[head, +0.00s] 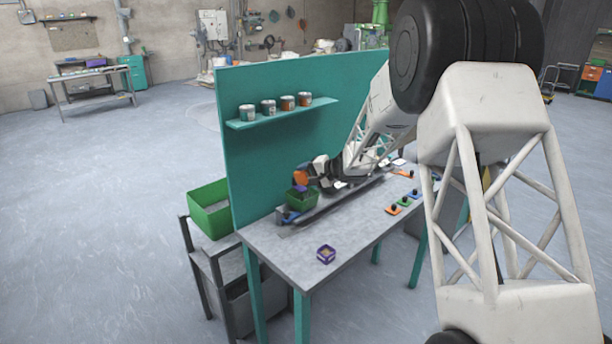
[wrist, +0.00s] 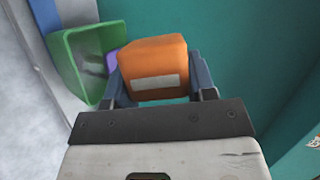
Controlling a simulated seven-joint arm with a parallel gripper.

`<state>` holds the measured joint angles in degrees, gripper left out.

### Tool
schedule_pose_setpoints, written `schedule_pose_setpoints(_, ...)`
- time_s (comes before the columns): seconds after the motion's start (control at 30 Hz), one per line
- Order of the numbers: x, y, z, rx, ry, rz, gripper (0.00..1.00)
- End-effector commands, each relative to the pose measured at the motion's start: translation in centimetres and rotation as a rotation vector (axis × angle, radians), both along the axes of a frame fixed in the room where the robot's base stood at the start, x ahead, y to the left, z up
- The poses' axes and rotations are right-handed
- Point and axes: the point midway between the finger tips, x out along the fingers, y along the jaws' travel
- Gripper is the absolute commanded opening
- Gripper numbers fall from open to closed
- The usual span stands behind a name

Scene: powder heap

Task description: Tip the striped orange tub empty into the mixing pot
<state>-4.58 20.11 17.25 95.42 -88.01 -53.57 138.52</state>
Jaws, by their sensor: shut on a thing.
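The orange tub (wrist: 152,58) sits between the fingers of my gripper (wrist: 160,78), which is shut on it. A pale band shows on its near side. In the head view the orange tub (head: 300,177) is held up above the bench, close over the green pot (head: 299,203), and looks tilted. The green pot (wrist: 72,70) also shows in the wrist view, left of the tub, with its open mouth partly visible. A small purple thing (wrist: 112,62) shows between tub and pot. The inside of the tub is hidden, and I see no powder falling.
A purple tub (head: 326,254) stands near the bench's front corner. Several small coloured items (head: 404,202) lie to the right on the bench. A teal panel (head: 262,150) with a shelf of pots (head: 282,116) rises behind. A green bin (head: 208,214) is left of the bench.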

Motion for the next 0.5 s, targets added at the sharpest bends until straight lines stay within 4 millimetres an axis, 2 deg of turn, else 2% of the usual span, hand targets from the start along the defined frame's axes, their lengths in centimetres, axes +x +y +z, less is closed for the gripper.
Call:
schedule_pose_setpoints(0.3, 0.35, -0.09, -0.49, 0.065, 0.139, -0.064, 0.26)
schedule_pose_setpoints(0.5, 0.37, -0.10, -0.53, 0.070, 0.152, -0.069, 0.26)
